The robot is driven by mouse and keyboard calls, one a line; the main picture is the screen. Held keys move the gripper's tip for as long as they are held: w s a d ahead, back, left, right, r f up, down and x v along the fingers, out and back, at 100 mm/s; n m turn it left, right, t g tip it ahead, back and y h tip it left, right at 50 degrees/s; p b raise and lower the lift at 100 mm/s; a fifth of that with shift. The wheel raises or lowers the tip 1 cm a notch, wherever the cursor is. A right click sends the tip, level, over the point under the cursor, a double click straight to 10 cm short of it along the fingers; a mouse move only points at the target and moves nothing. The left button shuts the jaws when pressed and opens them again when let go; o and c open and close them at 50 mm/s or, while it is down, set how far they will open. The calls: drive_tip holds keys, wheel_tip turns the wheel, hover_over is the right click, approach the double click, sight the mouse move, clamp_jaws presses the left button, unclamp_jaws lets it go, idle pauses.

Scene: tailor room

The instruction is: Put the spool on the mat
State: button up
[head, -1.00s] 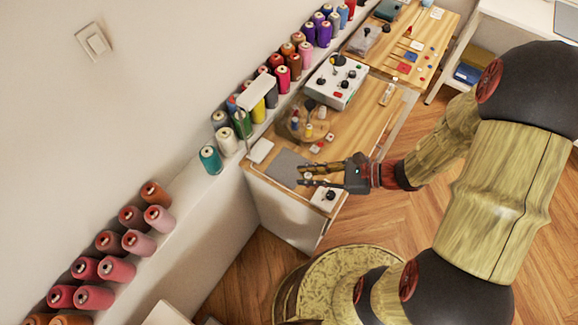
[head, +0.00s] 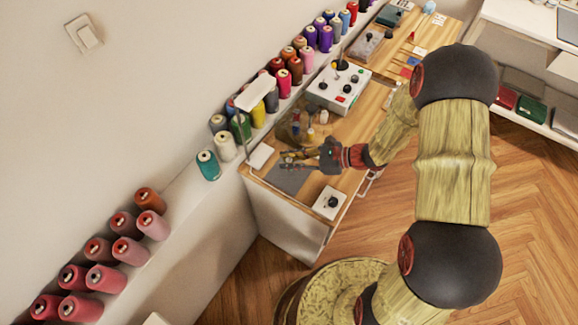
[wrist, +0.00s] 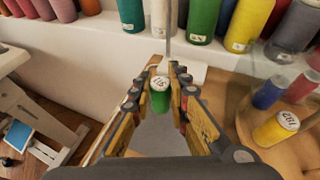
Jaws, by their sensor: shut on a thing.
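A small green spool (wrist: 160,97) with a white numbered top is between my fingers in the wrist view. My gripper (wrist: 159,88) is shut on it, and the spool looks upright. In the head view my gripper (head: 286,159) is over the back part of the grey mat (head: 290,181); the spool is too small to make out there. The mat also shows below the spool in the wrist view (wrist: 158,137). I cannot tell whether the spool touches the mat.
A round wooden holder (wrist: 300,108) with blue and yellow spools stands right of my gripper. A white pad (head: 261,157) lies behind the mat. A white control box (head: 340,86) and a small switch box (head: 329,203) are on the table. Large thread cones line the wall ledge.

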drive_tip(key=shift+f+b, duration=0.6)
drive_tip(key=shift+f, duration=1)
drive_tip(key=shift+f, duration=0.2)
drive_tip(key=o, duration=0.8)
drive_tip(key=shift+r, duration=0.1)
